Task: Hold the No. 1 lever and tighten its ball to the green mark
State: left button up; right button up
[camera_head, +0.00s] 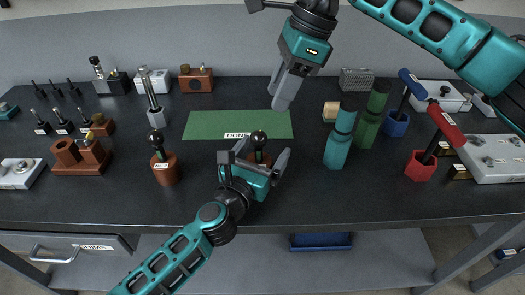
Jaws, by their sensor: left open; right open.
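Two upright levers with dark balls on brown round bases stand on the black bench. One lever (158,155) is at the left; the other lever (259,137) is near the middle. Their labels are too small to read, so I cannot tell which is No. 1. No green mark can be made out on either. My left gripper (255,156) is open, its fingers on either side of the middle lever, and hides part of its base. I cannot tell whether it touches. My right gripper (281,98) is open, seen nearly edge-on, above and behind the middle lever, apart from its ball.
A green mat (210,124) lies behind the middle lever. A teal cylinder (340,140) and a green cylinder (371,118) stand to the right. Blue-handled (410,85) and red-handled (445,124) tools stand farther right. A brown block (82,157) is at left. The front bench strip is mostly clear.

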pick_arm(q)
jog(key=shift+r+p, duration=0.3)
jog(key=shift+p, duration=0.1)
dwell(0.3)
jog(key=shift+f, duration=0.15)
jog(key=c, duration=1.3)
jog(key=shift+c, duration=0.2)
